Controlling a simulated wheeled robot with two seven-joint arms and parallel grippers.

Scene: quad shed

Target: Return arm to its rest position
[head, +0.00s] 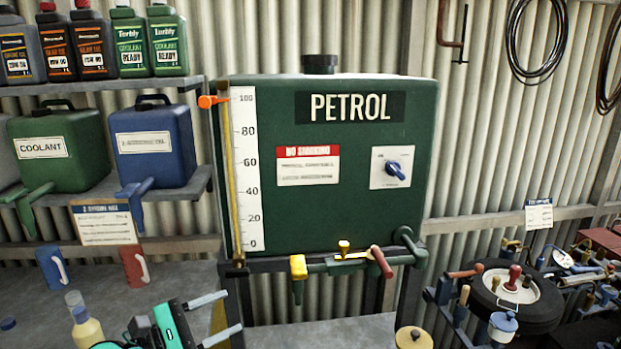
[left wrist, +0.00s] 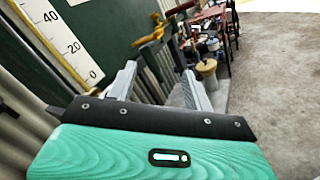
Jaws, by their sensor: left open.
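My left gripper (head: 216,317) is open and empty at the bottom of the head view. It is in front of the petrol tank's stand, below and left of the tap. In the left wrist view its two grey fingers (left wrist: 160,88) are spread apart with nothing between them. The dark green petrol tank (head: 365,225) stands behind it, with a white level scale (head: 246,170) on its left side. The tap's brass body and red handle (head: 381,262) sit under the tank, apart from my gripper. My right gripper is not in view.
Green (head: 75,165) and blue (head: 170,160) cans stand on the left shelf. A yellowish bottle (head: 87,328) and red jug (head: 136,266) are near my left gripper. A tyre (head: 535,300) and tools crowd the right. The floor (left wrist: 275,75) shows clear in the left wrist view.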

